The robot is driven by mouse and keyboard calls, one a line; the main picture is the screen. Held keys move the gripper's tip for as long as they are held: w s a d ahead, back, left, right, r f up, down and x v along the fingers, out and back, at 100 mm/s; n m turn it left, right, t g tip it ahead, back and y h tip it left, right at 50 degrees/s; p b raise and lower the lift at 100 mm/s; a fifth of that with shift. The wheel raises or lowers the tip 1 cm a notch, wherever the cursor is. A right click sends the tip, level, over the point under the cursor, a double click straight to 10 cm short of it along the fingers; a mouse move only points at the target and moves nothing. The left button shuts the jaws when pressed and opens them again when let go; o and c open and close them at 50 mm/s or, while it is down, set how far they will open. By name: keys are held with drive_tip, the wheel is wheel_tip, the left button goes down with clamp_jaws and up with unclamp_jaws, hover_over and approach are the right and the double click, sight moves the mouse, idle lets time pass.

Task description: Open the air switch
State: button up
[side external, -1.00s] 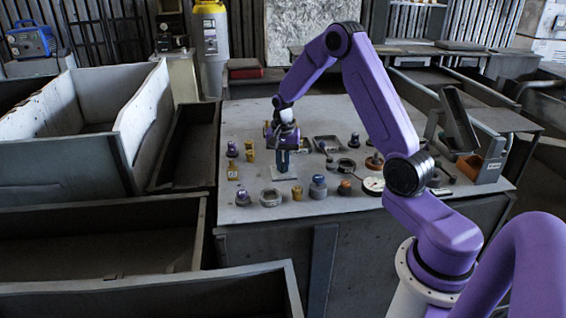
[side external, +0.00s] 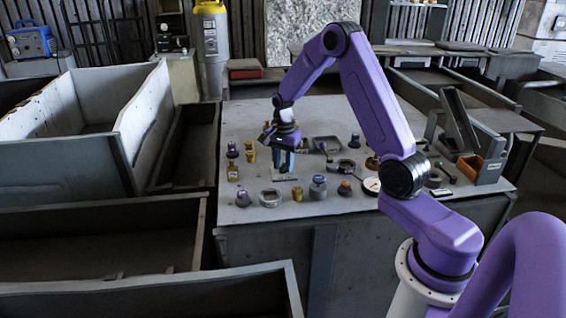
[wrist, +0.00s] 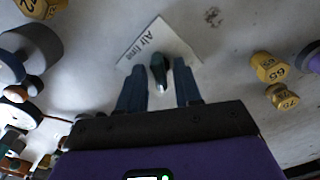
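The air switch (wrist: 160,74) is a dark upright lever on a pale plate (wrist: 182,42) whose printed label reads "Air line", shown inverted in the wrist view. My gripper (wrist: 158,88) has its two blue-grey fingers apart, one on each side of the lever, with visible gaps between. I cannot tell whether either finger touches it. In the side view my gripper (side external: 284,158) is low over the plate (side external: 285,178) on the grey table, tilted, and hides most of the lever.
Several small yellow weights, one (wrist: 270,67) marked 65, stand beside the plate. A hex nut-like ring (side external: 270,198) and a grey bottle-shaped weight (side external: 318,187) are near the front edge of the table (side external: 250,214).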

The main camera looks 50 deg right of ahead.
sight(282, 165)
drive_tip(key=shift+r, duration=2.9)
drive_tip(key=shift+a+r, duration=0.15)
drive_tip(key=shift+a, duration=0.25)
drive_tip(key=s+a+r+n, duration=0.3)
drive_tip(key=s+a+n, duration=0.35)
drive_tip(key=a, duration=0.25)
drive_tip(key=s+a+r+n, duration=0.2)
drive_tip(key=s+a+n, duration=0.4)
drive_tip(key=a+n, duration=0.25)
drive_tip(key=s+a+n, duration=0.3)
drive_tip(key=s+n, duration=1)
drive_tip(key=s, duration=0.7)
drive_tip(key=shift+s+r+n, duration=0.2)
drive_tip(key=shift+r+n, duration=0.1)
drive_tip(key=shift+r, duration=0.05)
